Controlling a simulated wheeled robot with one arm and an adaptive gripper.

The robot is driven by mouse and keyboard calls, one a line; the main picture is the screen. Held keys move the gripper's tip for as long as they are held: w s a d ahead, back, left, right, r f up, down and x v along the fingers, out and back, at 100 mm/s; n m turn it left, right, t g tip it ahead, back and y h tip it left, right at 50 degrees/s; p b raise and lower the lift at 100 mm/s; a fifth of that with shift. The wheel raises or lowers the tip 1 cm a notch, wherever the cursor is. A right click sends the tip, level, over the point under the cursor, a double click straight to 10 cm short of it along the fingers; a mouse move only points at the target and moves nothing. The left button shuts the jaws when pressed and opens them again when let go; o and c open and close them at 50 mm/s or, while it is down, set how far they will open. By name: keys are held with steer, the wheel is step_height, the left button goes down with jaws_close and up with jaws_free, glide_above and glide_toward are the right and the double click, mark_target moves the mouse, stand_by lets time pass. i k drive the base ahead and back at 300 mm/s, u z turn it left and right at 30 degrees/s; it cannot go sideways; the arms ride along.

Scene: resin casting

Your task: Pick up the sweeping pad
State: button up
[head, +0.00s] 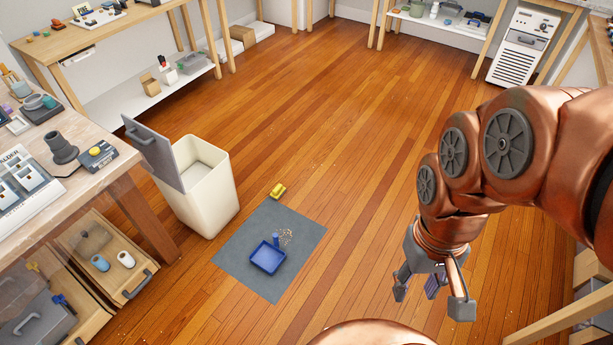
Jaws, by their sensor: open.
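A small yellow object (277,190), which looks like the sweeping pad, lies on the wooden floor just beyond the top corner of a grey mat (300,228). A blue dustpan (267,258) lies on the mat, with pale crumbs (286,237) scattered beside its handle. My gripper (431,296) is open, pointing down at the lower right, well to the right of the mat and apart from the yellow object. A small bluish patch shows between its fingers; I cannot tell what it is.
A cream bin (211,195) with a raised grey lid stands left of the yellow object. A workbench (100,135) and open drawers (125,258) line the left side. The floor between the mat and my gripper is clear, as is the floor behind.

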mark_target(278, 192)
steer(key=z, duration=0.25)
steer(key=i, duration=0.8)
steer(key=u, duration=0.5)
steer(key=i, duration=0.65)
steer(key=u, duration=0.95)
steer(key=i, duration=0.3)
steer(key=u, duration=0.35)
